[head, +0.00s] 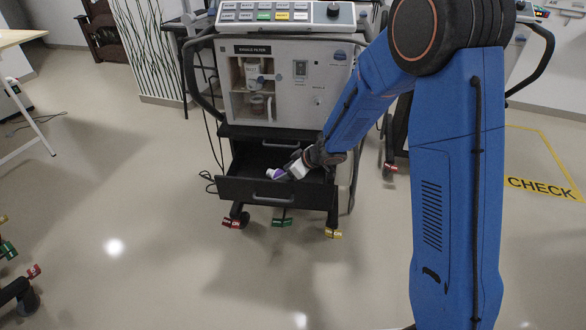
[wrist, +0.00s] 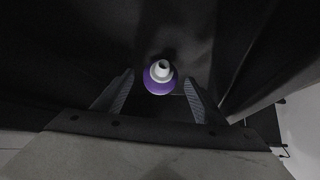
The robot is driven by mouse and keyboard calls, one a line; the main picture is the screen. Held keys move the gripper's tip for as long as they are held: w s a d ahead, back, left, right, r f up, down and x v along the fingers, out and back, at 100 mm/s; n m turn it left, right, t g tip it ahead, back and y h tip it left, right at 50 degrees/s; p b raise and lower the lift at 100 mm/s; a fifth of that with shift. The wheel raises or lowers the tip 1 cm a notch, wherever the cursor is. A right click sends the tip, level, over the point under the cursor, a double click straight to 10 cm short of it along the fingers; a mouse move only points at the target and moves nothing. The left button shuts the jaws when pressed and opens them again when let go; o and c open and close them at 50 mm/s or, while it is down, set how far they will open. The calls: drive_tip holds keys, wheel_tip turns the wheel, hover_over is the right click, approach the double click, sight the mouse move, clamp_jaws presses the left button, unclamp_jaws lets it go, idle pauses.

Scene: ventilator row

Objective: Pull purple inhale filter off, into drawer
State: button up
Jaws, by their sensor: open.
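The purple inhale filter (head: 276,173), with a white end, is inside the open black drawer (head: 270,193) of the ventilator in the head view. In the wrist view the filter (wrist: 160,77) shows its white round port and purple body against the dark drawer interior. My gripper (head: 291,171) reaches into the drawer from the right. In the wrist view its two grey fingers (wrist: 160,92) stand apart, one on each side of the filter, with visible gaps. Whether the filter rests on the drawer floor is hard to tell.
The ventilator's front panel (head: 312,75) rises above the drawer, with an open filter compartment (head: 254,85) at its left. Castors with red, green and yellow tags (head: 282,222) stand below. A drawer wall (wrist: 255,55) lies close to the right finger.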

drive_tip(key=w+a+r+v, duration=0.1)
drive_tip(key=r+v, duration=0.1)
drive_tip(key=v, duration=0.9)
drive_tip(key=w+a+r+v, duration=0.1)
drive_tip(key=a+v, duration=0.1)
drive_tip(key=v, duration=1)
drive_tip(key=shift+a+r, duration=0.3)
drive_tip(key=shift+r, duration=0.05)
